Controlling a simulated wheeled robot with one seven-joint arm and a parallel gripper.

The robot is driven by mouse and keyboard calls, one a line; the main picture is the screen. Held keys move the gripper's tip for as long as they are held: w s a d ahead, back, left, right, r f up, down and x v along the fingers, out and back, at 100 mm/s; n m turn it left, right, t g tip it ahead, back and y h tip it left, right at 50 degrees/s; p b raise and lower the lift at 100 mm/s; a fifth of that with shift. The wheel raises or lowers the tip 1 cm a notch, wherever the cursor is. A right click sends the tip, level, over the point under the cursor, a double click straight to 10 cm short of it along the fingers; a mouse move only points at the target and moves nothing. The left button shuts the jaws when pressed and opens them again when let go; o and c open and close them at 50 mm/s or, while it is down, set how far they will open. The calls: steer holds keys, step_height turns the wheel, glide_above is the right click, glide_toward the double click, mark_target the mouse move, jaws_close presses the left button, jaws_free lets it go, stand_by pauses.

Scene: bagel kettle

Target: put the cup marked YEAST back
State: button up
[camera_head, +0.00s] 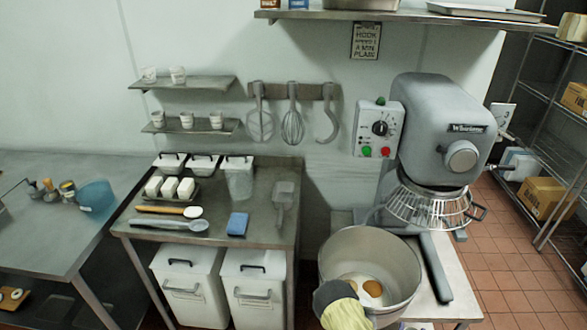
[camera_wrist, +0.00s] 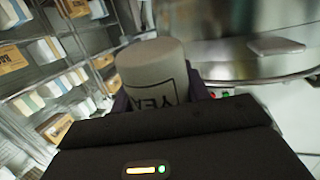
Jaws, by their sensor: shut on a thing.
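In the wrist view, a whitish cup (camera_wrist: 152,66) with dark lettering that begins "YEA" sits between the dark purple fingers of my gripper (camera_wrist: 158,98). My gripper is shut on it. The rest of the word is cut off by the cup's curve and my gripper body. I cannot tell whether the cup holds anything. I cannot make out the held cup in the head view.
A steel mixing bowl (camera_head: 388,252) with yolks and white stuff inside stands below the mixer (camera_head: 435,120). A yellow and dark part (camera_head: 342,306) overlaps its front rim. Whisk and hook hang right of the shelves. Tubs, white blocks and scoops crowd the steel table (camera_head: 258,258).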

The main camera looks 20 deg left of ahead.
steer(key=shift+s+a+f+b, duration=0.1)
steer(key=shift+s+f+b, duration=0.05)
steer(key=shift+f+b, duration=0.75)
step_height(320, 180, down, 6)
steer(key=b, duration=0.6)
steer(key=shift+f, duration=0.15)
steer(key=shift+s, duration=0.15)
